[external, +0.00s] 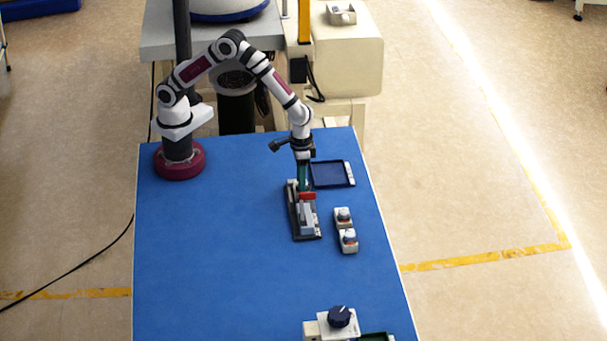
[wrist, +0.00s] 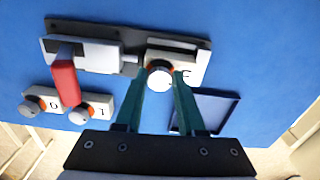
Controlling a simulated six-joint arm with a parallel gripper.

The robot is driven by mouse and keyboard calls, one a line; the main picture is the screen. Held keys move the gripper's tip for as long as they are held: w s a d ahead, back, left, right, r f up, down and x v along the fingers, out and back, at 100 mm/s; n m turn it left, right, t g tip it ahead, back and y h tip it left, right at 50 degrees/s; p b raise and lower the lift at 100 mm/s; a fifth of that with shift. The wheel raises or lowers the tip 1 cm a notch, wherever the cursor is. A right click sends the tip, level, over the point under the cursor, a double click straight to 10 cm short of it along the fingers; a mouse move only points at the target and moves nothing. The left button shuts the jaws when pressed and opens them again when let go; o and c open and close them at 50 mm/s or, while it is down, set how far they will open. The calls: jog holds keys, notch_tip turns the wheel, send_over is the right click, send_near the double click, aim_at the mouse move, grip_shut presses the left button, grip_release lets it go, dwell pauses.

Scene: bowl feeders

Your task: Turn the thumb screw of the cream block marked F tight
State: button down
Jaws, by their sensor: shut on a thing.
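A cream block (wrist: 197,62) sits at the right end of a dark base in the wrist view. Its dark letter is partly cut off by a finger, so I cannot read it fully. Its thumb screw (wrist: 159,76), with a pale round top and orange ring, lies between the two green fingers. My gripper (wrist: 162,82) is shut on this thumb screw. In the external view my gripper (external: 303,184) points down at the far end of the dark base (external: 297,226) and hides the block.
A grey clamp (wrist: 95,57) with a red handle (wrist: 65,83) sits on the same base. Two other cream blocks with knobs (external: 342,224) (external: 349,247) stand to the right. A dark blue tray (external: 332,174) lies behind. The mat's left side is clear.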

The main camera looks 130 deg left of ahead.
dwell(1.2)
dwell(0.8)
jog(key=c, duration=0.5)
grip_release()
notch_tip(320, 180, up, 16)
jog(key=shift+n, duration=0.3)
jog(key=f, duration=1.6)
jog(key=shift+w+a, duration=0.2)
